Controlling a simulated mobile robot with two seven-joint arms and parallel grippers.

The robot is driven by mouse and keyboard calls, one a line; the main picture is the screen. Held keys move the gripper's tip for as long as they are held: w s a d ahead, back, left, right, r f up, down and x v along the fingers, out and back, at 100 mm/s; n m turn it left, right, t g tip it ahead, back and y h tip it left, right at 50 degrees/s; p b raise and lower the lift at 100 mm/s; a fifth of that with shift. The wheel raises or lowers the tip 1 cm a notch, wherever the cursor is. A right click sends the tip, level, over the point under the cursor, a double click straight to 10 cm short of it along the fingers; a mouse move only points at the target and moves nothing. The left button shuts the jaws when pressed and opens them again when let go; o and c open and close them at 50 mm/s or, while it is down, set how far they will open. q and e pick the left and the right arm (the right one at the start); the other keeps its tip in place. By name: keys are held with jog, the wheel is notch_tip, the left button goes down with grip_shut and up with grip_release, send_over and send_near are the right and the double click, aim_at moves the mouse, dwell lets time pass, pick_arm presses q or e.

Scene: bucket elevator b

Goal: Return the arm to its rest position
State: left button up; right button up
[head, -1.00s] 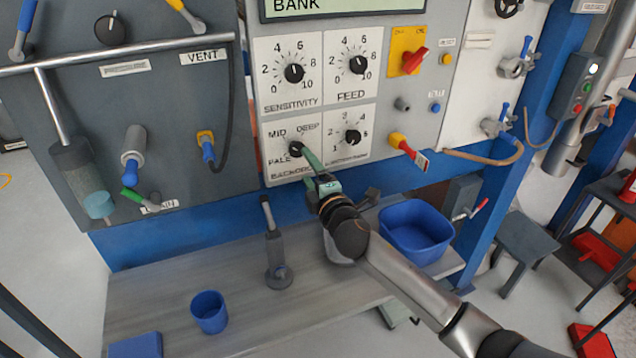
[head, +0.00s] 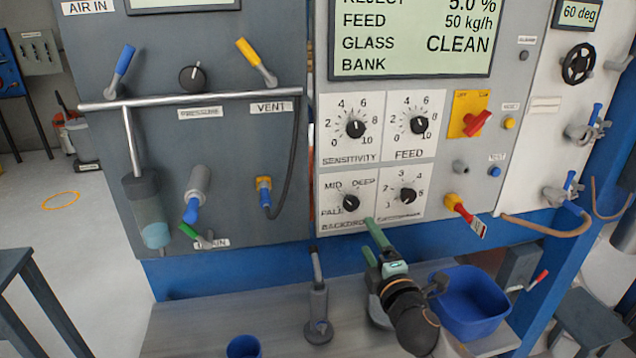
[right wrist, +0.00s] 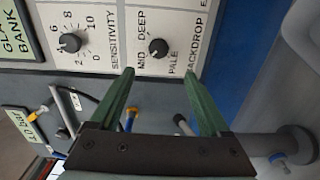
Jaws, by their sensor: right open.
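My right gripper (head: 374,232) is in front of the lower edge of the panel in the head view, just below the backdrop knob (head: 351,203). In the right wrist view its two green fingers (right wrist: 159,74) are spread apart with nothing between them. The backdrop knob also shows in the right wrist view (right wrist: 158,47), beyond the fingertips and apart from them. My left gripper is not in view.
A blue bin (head: 470,303) stands on the bench right of my right gripper. A grey upright fixture (head: 318,310) and a blue cup (head: 243,347) are to its left. A red-tipped lever (head: 466,215) sticks out of the panel to the right.

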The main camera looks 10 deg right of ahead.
jog(key=s+d+f+m+g+h, duration=0.2)
jog(key=s+f+m+g, duration=0.6)
jog(key=s+f+m, duration=0.5)
jog(key=s+a+f+m+g+y, duration=0.1)
jog(key=s+f+m+g, duration=0.15)
jog(key=s, duration=0.85)
jog(key=s+f+m+g+y, duration=0.1)
jog(key=s+f+g, duration=0.3)
jog(key=s, duration=0.7)
jog(key=w+a+f+t+y, duration=0.1)
jog(key=w+a+f+t, duration=0.1)
jog(key=f, duration=0.3)
jog(key=w+a+f+t, duration=0.2)
jog(key=f+t, duration=0.1)
jog(key=f, duration=0.3)
jog(key=shift+w+a+t+y, duration=0.3)
jog(key=shift+a+t+y, duration=0.05)
jog(key=shift+a+y, duration=0.05)
dwell(3.0)
